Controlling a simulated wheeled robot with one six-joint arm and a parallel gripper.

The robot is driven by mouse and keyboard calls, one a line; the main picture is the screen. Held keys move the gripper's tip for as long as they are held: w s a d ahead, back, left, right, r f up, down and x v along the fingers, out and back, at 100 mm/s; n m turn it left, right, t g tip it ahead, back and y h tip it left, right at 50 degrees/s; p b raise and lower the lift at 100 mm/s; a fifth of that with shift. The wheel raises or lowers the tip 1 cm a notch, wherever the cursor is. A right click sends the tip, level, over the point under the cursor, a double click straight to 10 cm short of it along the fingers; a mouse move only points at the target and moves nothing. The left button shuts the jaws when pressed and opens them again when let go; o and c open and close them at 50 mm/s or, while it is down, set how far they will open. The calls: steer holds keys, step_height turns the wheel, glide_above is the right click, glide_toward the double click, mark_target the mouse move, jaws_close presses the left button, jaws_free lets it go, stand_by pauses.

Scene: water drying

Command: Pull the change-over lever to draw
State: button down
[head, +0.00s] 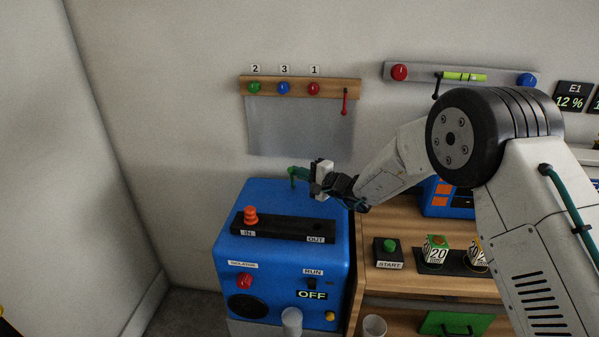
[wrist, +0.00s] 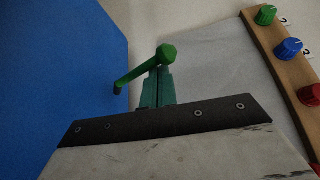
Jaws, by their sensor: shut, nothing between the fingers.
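A green lever (head: 293,175) stands at the back right edge of the blue machine's top, against the wall. No "draw" label is readable. In the wrist view the lever (wrist: 140,71) is a slanted rod with a faceted knob at its upper end. My gripper (head: 309,176) is at the lever, reaching in from the right. Its narrow teal fingers (wrist: 158,82) are together, with nothing between them. The fingertips overlap the lever near its knob in the wrist view; I cannot tell whether they touch it.
The blue machine (head: 285,260) has an orange knob (head: 251,216) on a black IN/OUT plate, a red isolator knob (head: 244,281) and an OFF display. A wooden rail (head: 325,87) with coloured knobs hangs behind. A wooden bench (head: 400,278) stands right, under my arm.

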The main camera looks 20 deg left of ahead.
steer(key=shift+s+d+f, duration=0.15)
steer(key=shift+s+d, duration=0.1)
steer(key=shift+s, duration=0.05)
steer(key=shift+s+f, duration=0.1)
stand_by(0.5)
